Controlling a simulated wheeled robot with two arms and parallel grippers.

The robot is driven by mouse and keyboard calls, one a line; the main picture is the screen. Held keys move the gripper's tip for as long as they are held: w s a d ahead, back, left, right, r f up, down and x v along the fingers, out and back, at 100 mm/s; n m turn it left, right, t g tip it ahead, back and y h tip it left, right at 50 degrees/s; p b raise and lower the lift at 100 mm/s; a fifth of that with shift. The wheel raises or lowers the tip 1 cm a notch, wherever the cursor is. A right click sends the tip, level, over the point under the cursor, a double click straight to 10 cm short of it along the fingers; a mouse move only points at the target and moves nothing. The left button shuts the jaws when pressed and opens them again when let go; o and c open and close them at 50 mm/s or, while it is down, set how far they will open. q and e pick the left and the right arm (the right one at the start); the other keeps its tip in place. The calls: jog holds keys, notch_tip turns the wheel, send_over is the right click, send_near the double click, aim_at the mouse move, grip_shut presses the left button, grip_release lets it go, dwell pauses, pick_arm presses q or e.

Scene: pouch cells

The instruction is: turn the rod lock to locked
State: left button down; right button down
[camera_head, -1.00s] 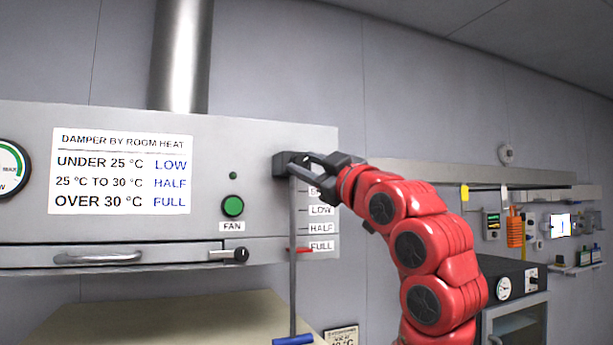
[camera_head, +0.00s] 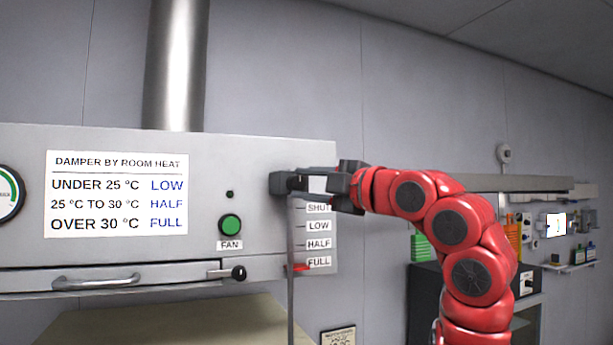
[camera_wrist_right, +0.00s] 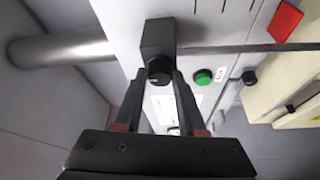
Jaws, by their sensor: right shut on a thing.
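The rod lock is a black round knob (camera_wrist_right: 159,72) on a dark block (camera_wrist_right: 158,37), seen in the right wrist view. In the head view the block (camera_head: 280,183) sits on the hood front at the top of the damper rod (camera_head: 291,235). My right gripper (camera_head: 303,184) reaches it from the right, nearly level. In the wrist view its fingertips (camera_wrist_right: 161,76) are shut on the knob, one on each side. The fingers hide most of the knob in the head view, and no lock marking is readable. My left gripper is not in view.
A red pointer (camera_head: 298,268) on the rod stands at the FULL label (camera_head: 318,262) of the scale. A green FAN button (camera_head: 230,225) and a damper sign (camera_head: 117,193) are to the left. A dark cabinet (camera_head: 425,290) stands at the lower right.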

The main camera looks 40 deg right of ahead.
jog(key=shift+n, duration=0.3)
dwell(0.4)
jog(key=c, duration=0.5)
grip_release()
jog(key=s+d, duration=0.2)
jog(key=s, duration=1.5)
jog(key=shift+d+f, duration=0.3)
jog(key=shift+f, duration=0.15)
